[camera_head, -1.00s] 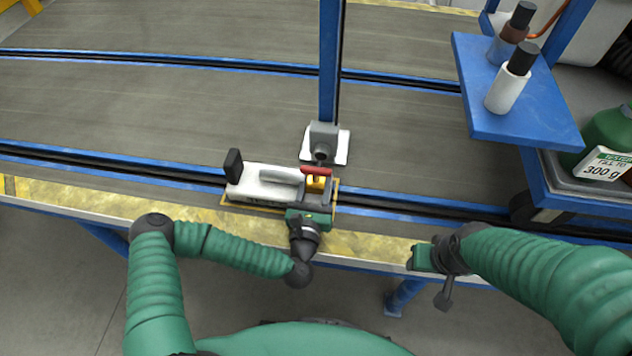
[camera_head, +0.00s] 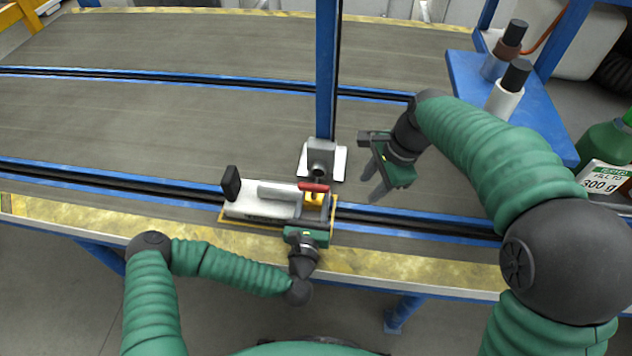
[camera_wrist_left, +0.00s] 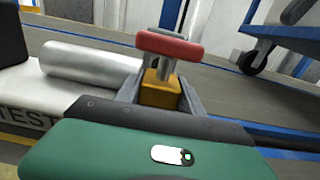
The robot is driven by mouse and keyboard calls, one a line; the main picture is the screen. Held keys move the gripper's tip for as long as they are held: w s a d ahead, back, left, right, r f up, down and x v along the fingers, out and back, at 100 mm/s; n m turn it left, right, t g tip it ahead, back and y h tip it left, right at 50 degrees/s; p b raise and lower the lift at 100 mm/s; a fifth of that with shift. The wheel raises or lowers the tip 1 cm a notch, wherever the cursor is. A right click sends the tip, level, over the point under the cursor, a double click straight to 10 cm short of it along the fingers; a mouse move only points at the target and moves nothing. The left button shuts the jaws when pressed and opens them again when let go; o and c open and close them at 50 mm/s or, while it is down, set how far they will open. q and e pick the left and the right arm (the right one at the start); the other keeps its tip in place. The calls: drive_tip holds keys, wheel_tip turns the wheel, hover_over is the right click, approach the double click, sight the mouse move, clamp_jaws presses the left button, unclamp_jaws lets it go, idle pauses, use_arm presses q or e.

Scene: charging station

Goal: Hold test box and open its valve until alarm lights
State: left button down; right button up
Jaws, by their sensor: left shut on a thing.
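The test box (camera_head: 252,209) is a white base with a grey cylinder (camera_head: 278,190) and a black upright block at its left end. It sits inside a yellow outline at the table's front edge. Its valve has a red handle (camera_head: 313,187) over a yellow body (camera_head: 313,201), at the box's right end; both also show in the left wrist view (camera_wrist_left: 170,47). My left gripper (camera_head: 313,218) is at the box's right front, shut on it around the valve end. My right gripper (camera_head: 371,172) is raised right of the valve, fingers apart and empty.
A grey socket-like fitting (camera_head: 321,155) on a white plate stands behind the valve, at the foot of a blue post (camera_head: 326,70). A blue shelf (camera_head: 465,75) with bottles is at the back right. The belt at left is clear.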

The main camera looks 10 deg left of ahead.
sight(314, 185)
drive_tip(key=w+a+r+m+g+y, duration=0.1)
drive_tip(key=w+a+r+m, duration=0.2)
drive_tip(key=a+r+m, duration=0.35)
drive_tip(key=shift+n, duration=0.75)
drive_tip(key=x, duration=0.4)
drive_tip(key=a+x, duration=0.1)
drive_tip(key=x, duration=0.8)
drive_tip(key=shift+a+f, duration=0.1)
drive_tip(key=shift+a, duration=0.4)
clamp_jaws()
